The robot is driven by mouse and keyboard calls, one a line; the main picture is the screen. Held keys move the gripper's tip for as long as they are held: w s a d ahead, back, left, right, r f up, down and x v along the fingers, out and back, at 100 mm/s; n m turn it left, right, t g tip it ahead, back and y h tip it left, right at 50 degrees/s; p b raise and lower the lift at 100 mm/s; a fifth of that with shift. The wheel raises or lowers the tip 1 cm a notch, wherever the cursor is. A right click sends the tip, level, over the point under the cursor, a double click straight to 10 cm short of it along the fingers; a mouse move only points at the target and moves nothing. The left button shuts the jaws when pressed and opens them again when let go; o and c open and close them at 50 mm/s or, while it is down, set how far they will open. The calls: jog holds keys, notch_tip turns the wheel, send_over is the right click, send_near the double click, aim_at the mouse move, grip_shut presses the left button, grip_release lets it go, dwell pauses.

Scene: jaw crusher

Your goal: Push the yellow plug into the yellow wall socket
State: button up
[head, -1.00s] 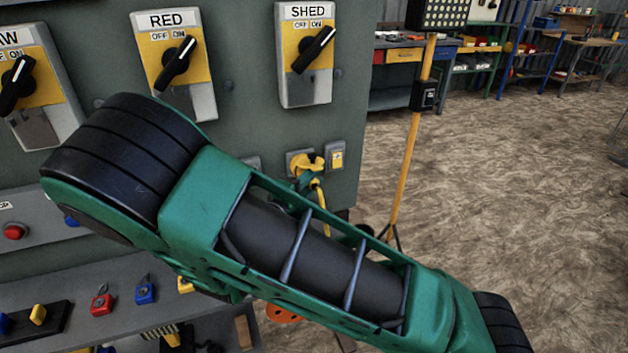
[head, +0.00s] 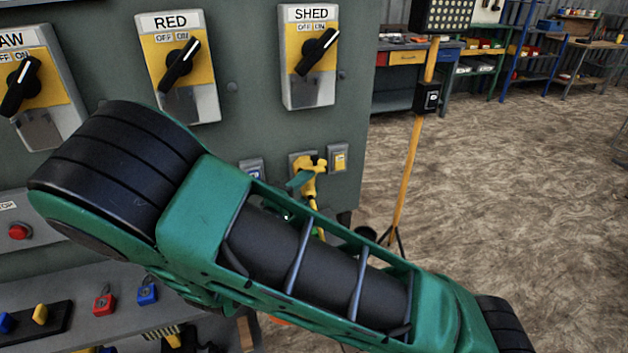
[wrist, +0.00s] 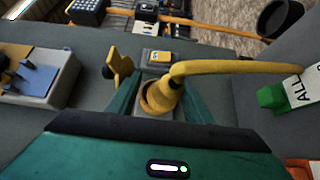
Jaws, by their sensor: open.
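My gripper (wrist: 156,92) is open, with a green finger on each side of the plug. In the head view the plug (head: 308,184) shows in front of the socket (head: 294,159), and my forearm hides much of the area below. A yellow flap-like piece (wrist: 117,68) stands out beside the plug.
A small yellow switch box (head: 338,158) sits just right of the socket. A yellow post (head: 405,170) stands on the floor beyond the panel. A green-tipped white labelled object (wrist: 285,92) is right of the plug.

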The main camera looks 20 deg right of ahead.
aim_at(303, 191)
jog(key=v, duration=0.7)
jog(key=shift+s+a, duration=0.2)
jog(key=shift+a, duration=0.1)
jog(key=s+d+f+m+g+y, duration=0.1)
jog(key=s+d+m+g, duration=0.25)
jog(key=d, duration=0.35)
jog(key=s+d+m+g+y, duration=0.2)
jog(key=d+g, duration=0.2)
jog(key=d, duration=0.3)
jog(key=s+d+f+m+g+y, duration=0.15)
jog(key=d+g, duration=0.25)
jog(key=d, duration=0.4)
jog(key=s+d+r+m+y, duration=0.1)
jog(key=s+r+m+y, duration=0.2)
jog(key=s, duration=0.7)
jog(key=s+d+r+m+y, duration=0.2)
jog(key=s+r+m+y, duration=0.1)
jog(key=s+y, duration=0.4)
jog(key=s+r, duration=0.1)
jog(key=s, duration=0.2)
jog(key=shift+m+t, duration=0.35)
jog(key=shift+m, duration=0.05)
jog(key=shift+o, duration=0.5)
